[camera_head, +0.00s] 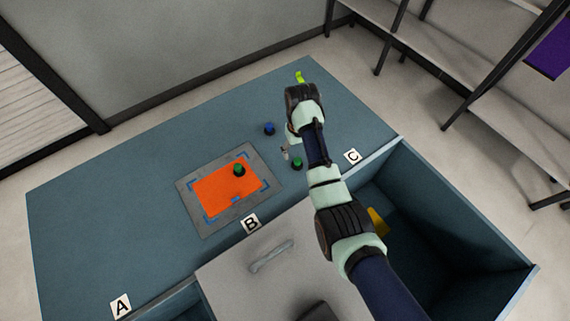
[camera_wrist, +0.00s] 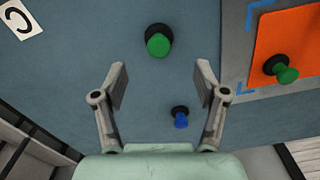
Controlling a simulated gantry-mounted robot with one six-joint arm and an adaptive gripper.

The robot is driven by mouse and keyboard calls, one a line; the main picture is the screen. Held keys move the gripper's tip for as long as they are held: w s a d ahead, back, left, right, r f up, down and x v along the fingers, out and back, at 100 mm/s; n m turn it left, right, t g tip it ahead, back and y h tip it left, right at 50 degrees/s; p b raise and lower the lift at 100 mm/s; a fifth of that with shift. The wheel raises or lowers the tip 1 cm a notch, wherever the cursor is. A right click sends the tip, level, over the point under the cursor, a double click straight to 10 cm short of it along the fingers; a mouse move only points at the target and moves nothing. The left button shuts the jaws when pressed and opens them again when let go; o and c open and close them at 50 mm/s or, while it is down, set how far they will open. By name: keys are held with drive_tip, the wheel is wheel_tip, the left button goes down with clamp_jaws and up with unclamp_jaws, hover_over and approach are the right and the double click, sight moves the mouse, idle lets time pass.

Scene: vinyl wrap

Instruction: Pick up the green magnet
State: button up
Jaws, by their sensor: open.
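A green magnet (camera_head: 297,163) with a dark base stands on the blue-grey table, left of the C label. In the wrist view this green magnet (camera_wrist: 158,42) lies beyond my fingertips, near the middle line between them. A second green magnet (camera_head: 239,170) stands on the orange sheet; it also shows at the right of the wrist view (camera_wrist: 284,72). My gripper (camera_wrist: 162,85) is open and empty above the table. In the head view my gripper (camera_head: 286,152) is partly hidden by my wrist, just left of the nearer green magnet.
A blue magnet (camera_head: 269,129) stands behind the gripper; in the wrist view it shows between the fingers (camera_wrist: 180,118). The orange sheet (camera_head: 215,200) lies on a grey plate (camera_head: 203,224). An open bin (camera_head: 480,215) holds a yellow object (camera_head: 378,222). A lid with a handle (camera_head: 271,256) is in front.

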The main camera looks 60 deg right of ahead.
sight(298, 159)
drive_tip(key=f, duration=0.2)
drive_tip(key=f+b, duration=0.1)
drive_tip(key=f, duration=0.1)
drive_tip(key=f+b, duration=0.1)
drive_tip(key=f, duration=0.2)
drive_tip(key=shift+s+a, duration=0.1)
drive_tip(key=shift+s, duration=0.15)
drive_tip(key=c, duration=1.2)
